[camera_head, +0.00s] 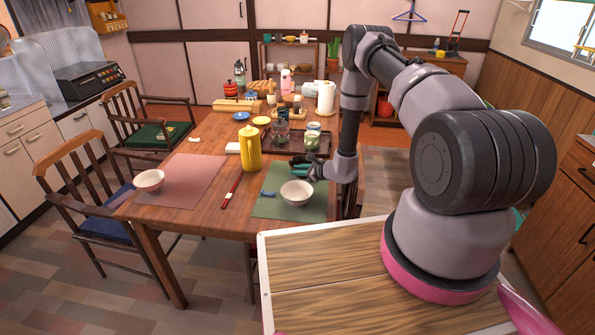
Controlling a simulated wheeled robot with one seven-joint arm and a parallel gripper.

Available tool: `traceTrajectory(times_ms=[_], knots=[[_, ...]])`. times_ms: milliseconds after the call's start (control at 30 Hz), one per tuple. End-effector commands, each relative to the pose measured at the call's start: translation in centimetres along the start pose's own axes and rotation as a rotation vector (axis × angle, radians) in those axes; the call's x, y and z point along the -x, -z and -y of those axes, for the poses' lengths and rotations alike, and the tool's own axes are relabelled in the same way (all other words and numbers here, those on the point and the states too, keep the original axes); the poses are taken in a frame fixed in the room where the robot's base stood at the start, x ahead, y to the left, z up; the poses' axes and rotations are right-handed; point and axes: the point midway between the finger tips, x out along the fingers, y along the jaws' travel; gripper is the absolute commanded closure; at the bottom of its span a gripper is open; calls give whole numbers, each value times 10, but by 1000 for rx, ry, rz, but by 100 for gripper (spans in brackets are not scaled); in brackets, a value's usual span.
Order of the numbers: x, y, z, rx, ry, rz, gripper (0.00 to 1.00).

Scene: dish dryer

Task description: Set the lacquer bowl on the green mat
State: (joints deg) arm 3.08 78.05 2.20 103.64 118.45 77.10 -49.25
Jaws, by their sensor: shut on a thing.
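My gripper (305,169) is low over the far edge of the green mat (268,210), coming in from the right. It is shut on a small dark thing (303,158), which I take to be the lacquer bowl. Its shape is partly hidden by the fingers, and I cannot tell whether it touches the mat. A white ribbed bowl (297,194) stands upright on the mat, just in front of the gripper. A small blue item (267,194) lies on the mat to the left of that bowl.
Chopsticks (231,190) lie between the green mat and a pink mat (185,184), which holds another white bowl (149,180). A dark tray (296,143) with jars is behind the gripper. The green mat's front is bare.

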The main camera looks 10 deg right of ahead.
Motion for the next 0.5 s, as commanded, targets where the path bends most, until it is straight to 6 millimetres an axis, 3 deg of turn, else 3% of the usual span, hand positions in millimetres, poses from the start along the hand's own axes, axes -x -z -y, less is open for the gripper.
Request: traceTrajectory(times_ms=[33,100,500], knots=[[-1,1,-1,0,0,0,78],[0,1,0,0,0,0,51],[4,-1,1,-1,0,-1,50]])
